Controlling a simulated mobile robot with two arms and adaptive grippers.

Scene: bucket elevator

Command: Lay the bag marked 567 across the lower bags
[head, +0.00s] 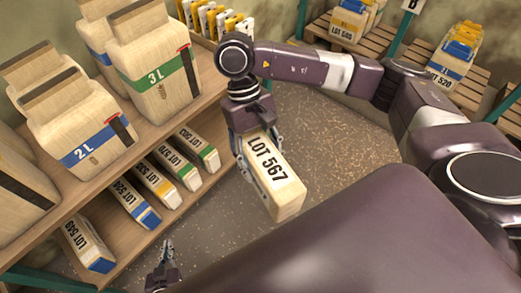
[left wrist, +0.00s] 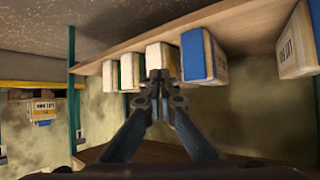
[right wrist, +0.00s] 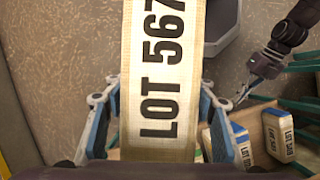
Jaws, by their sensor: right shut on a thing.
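The tan bag marked LOT 567 (head: 273,180) hangs in my right gripper (head: 262,158), whose fingers are shut on its two sides. It is over the floor, right of the shelf and clear of it. Its label fills the middle of the right wrist view (right wrist: 165,75). The lower bags lie in a row on the lower shelf (head: 135,243): blue-banded bags (head: 88,245) (head: 136,203), a yellow-banded one (head: 157,185) and green-banded ones (head: 180,165) (head: 198,150). My left gripper (head: 167,246) is empty, its fingertips together before this row in the left wrist view (left wrist: 160,76).
Large bags marked 2L (head: 85,130) and 3L (head: 155,75) stand on the upper shelf (head: 150,135), which overhangs the lower one. Pallets (head: 345,45) with banded bags stand at the back right. The floor (head: 330,130) between is clear.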

